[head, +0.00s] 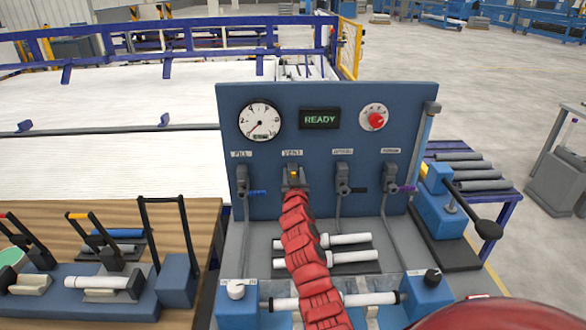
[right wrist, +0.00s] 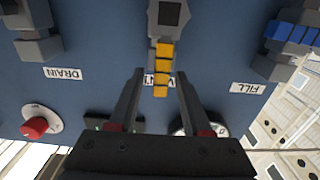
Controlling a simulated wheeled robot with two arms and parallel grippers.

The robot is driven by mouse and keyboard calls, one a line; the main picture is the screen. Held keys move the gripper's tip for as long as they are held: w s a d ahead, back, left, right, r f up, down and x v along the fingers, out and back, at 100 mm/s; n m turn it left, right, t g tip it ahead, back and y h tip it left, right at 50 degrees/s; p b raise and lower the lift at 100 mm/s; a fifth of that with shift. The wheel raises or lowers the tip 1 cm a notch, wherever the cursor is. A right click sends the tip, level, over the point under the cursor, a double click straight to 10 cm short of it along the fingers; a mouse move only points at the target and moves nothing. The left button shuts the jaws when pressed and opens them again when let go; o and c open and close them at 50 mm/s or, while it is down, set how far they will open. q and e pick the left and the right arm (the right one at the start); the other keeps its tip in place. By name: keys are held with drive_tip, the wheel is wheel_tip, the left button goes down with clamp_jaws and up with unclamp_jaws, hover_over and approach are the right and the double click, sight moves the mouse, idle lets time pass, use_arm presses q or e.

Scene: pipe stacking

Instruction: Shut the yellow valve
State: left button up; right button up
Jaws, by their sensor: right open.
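The yellow valve handle (head: 294,174) is under the VENT label on the blue panel. In the right wrist view the yellow handle (right wrist: 162,68) runs from a grey valve body (right wrist: 169,14) across the label. My right gripper (right wrist: 160,73) is open, with one finger on each side of the handle and a visible gap to both. In the head view the right gripper (head: 293,180) is small and partly hidden by my red arm, at the valve. My left gripper is not seen.
Neighbouring valves have a blue handle (head: 258,192), a black handle (head: 360,190) and a purple handle (head: 408,188). A gauge (head: 260,121), a READY display (head: 320,119) and a red knob (head: 375,119) sit above. White pipes (head: 350,240) lie below on the bench.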

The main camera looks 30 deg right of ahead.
drive_tip(key=shift+w+d+r, duration=0.1)
drive_tip(key=shift+w+d, duration=0.25)
drive_tip(key=shift+w, duration=0.15)
drive_tip(key=shift+w+d, duration=0.3)
drive_tip(key=shift+w, duration=0.3)
drive_tip(key=shift+c, duration=0.3)
clamp_jaws()
idle(0.4)
